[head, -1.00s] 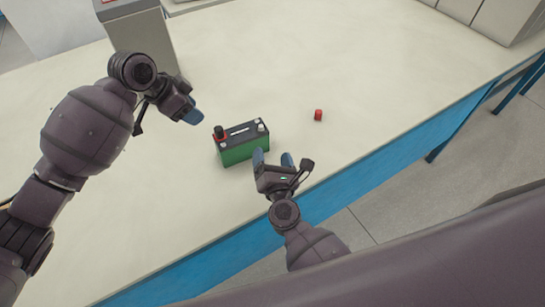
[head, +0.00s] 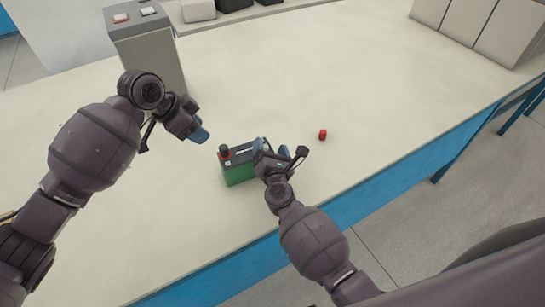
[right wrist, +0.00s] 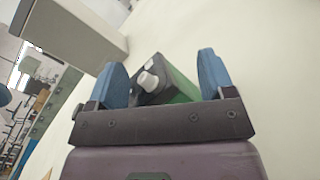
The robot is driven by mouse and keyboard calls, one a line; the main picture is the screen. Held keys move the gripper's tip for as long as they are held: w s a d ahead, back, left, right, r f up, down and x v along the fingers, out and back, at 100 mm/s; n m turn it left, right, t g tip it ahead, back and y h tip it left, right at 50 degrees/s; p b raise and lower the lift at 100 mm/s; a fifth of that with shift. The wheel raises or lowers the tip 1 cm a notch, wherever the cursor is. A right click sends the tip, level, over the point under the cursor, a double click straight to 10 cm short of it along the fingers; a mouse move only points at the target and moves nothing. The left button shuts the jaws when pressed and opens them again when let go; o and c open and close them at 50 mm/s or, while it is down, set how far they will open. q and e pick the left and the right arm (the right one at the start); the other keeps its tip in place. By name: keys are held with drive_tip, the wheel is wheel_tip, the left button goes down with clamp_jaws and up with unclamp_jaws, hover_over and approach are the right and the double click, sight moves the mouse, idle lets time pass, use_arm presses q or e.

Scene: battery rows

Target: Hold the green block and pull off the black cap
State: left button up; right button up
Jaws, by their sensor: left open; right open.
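The green block (head: 238,174) stands upright on the table, with a dark top. The black cap (head: 224,149) sits on a red ring at the left end of its top. My right gripper (head: 271,148) is open at the block's right end and hides that end in the head view. In the right wrist view, the block (right wrist: 182,92) lies between the two blue fingers of my right gripper (right wrist: 165,80), with a pale post facing the camera. My left gripper (head: 200,135) is open above the table, left of the cap and apart from it.
A small red cap (head: 322,134) lies on the table to the right of the block. A grey box (head: 150,62) with buttons stands at the back left. Pale cabinets (head: 480,28) stand at the back right. The table (head: 380,90) is otherwise clear around the block.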

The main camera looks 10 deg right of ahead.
drive_tip(key=shift+w, duration=0.3)
clamp_jaws()
idle(0.4)
drive_tip(key=shift+s+f, duration=0.1)
drive_tip(key=shift+f, duration=0.05)
idle(0.7)
